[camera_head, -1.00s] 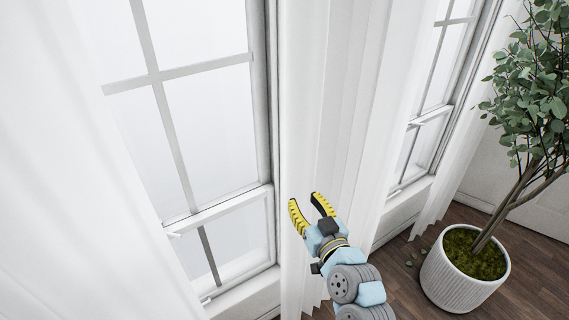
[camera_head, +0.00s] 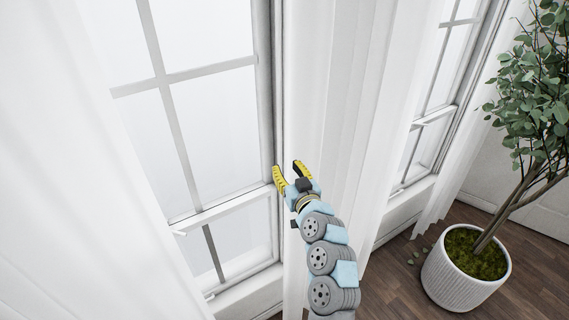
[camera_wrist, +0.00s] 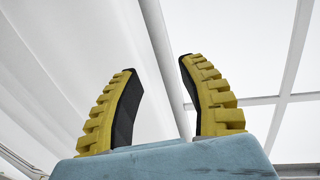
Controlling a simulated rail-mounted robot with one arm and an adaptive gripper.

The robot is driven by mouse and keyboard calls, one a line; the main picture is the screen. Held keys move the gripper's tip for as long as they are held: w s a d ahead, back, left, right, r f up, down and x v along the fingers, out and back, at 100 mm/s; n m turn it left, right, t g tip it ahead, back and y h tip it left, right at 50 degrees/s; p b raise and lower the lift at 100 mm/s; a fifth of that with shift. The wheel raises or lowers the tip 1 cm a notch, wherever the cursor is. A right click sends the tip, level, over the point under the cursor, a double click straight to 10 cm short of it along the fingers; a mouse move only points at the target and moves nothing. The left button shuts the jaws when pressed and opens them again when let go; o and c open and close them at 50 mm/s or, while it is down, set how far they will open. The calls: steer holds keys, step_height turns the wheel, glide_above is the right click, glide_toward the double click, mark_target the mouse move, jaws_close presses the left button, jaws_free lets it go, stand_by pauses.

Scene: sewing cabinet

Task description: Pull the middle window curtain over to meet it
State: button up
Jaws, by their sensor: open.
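The middle curtain (camera_head: 345,95) is white and hangs in folds between the two windows in the head view. Another white curtain (camera_head: 75,190) hangs at the left, apart from it, with the window (camera_head: 215,120) showing between them. My gripper (camera_head: 286,166) is open, with yellow and black fingers, at the left edge of the middle curtain beside the window frame. In the wrist view my gripper (camera_wrist: 158,68) shows its two fingers apart, with white curtain cloth (camera_wrist: 75,50) to the left. I cannot tell whether cloth lies between the fingers.
The window frame (camera_wrist: 160,55) runs up between the fingers in the wrist view, with panes to the right. A potted plant (camera_head: 465,270) stands on the dark wooden floor (camera_head: 395,290) at the right. A second window (camera_head: 430,120) is behind it to the left.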

steer(key=shift+x, duration=1.1)
steer(key=shift+c, duration=0.2)
jaws_close()
